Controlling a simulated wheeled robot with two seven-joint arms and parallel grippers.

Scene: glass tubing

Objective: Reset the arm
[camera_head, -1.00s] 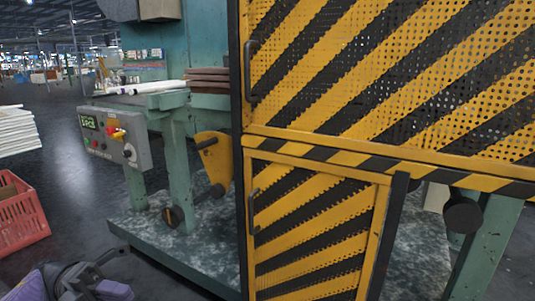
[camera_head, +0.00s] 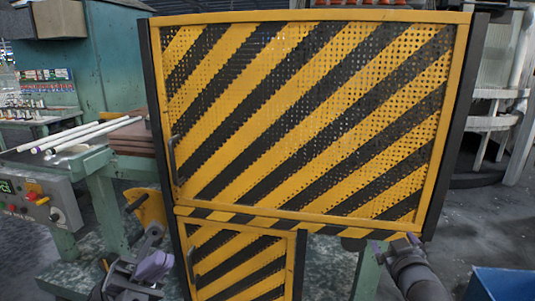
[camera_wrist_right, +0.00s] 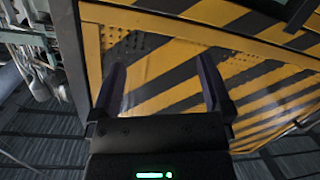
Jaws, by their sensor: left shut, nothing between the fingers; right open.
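My left gripper (camera_head: 153,262) shows at the bottom left of the head view, with purple fingers. It is shut and empty, in front of the machine's lower part. My right gripper (camera_head: 396,245) is at the lower right of the head view, in front of the yellow and black striped guard's (camera_head: 300,112) bottom edge. In the right wrist view my right gripper (camera_wrist_right: 162,82) is open, its two fingers wide apart with nothing between them. The striped guard (camera_wrist_right: 175,65) fills much of the view beyond them.
A grey control box (camera_head: 40,206) with buttons and a display is at the left. White tubes (camera_head: 85,136) lie on the machine's ledge above it. A lower striped door (camera_head: 243,262) has a handle. A blue bin (camera_head: 502,284) stands on the floor at bottom right.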

